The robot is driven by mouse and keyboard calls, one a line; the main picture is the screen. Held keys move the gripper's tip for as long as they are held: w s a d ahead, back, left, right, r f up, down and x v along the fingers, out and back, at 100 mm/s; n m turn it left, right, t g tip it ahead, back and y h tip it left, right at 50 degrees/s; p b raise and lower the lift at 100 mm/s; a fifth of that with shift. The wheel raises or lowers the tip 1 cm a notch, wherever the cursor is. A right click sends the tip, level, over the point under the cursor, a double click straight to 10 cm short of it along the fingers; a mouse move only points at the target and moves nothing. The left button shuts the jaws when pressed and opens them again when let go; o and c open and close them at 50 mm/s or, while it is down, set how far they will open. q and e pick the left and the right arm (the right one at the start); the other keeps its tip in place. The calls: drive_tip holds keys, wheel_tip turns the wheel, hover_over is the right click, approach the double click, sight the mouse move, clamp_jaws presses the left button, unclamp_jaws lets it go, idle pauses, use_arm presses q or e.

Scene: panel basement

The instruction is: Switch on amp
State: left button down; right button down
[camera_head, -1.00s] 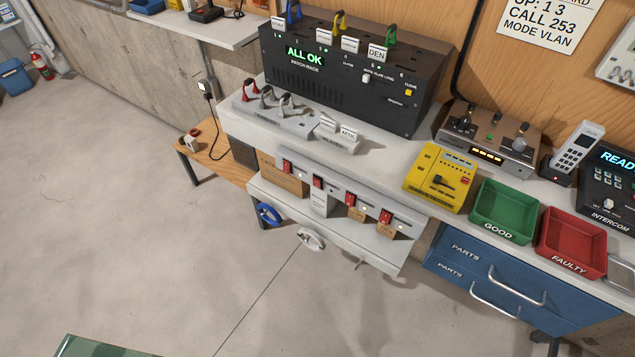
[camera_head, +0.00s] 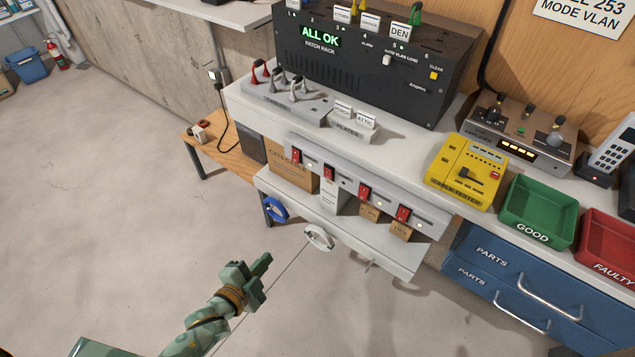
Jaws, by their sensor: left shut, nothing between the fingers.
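No label reading "amp" is legible to me. A pale strip under the counter carries several red rocker switches, including the leftmost switch (camera_head: 296,156), a second switch (camera_head: 328,173), a third (camera_head: 364,192) and the rightmost (camera_head: 403,214). Small round light spots show beside some of them. A brown-grey device with knobs (camera_head: 520,133) and lit amber windows stands on the counter at the right. My left gripper (camera_head: 264,262) is green, shut and empty. It is in front of the shelf, below and left of the switches, apart from them. My right gripper is not in view.
The black patch rack (camera_head: 375,75) reads ALL OK. A yellow tester (camera_head: 465,171), a green bin (camera_head: 538,212) and a red bin (camera_head: 606,238) stand on the counter.

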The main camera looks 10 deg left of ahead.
use_arm(q)
drive_tip(key=w+d+r+m+t+h, duration=0.1)
drive_tip(key=d+r+m+t+h, duration=0.1)
drive_tip(key=r+m, duration=0.2)
drive_tip(key=w+d+r+m+t+h, duration=0.1)
drive_tip(key=r+m, duration=0.3)
drive_tip(key=r, duration=0.6)
drive_tip(key=shift+w+d+m+t+h, duration=0.25)
drive_tip(key=shift+d+m+t+h, duration=0.15)
drive_tip(key=shift+d+h, duration=0.25)
drive_tip(key=b, duration=0.1)
approach(325, 168)
drive_tip(key=x, duration=0.6)
drive_tip(key=shift+w+d, duration=0.15)
drive_tip(key=shift+w, duration=0.15)
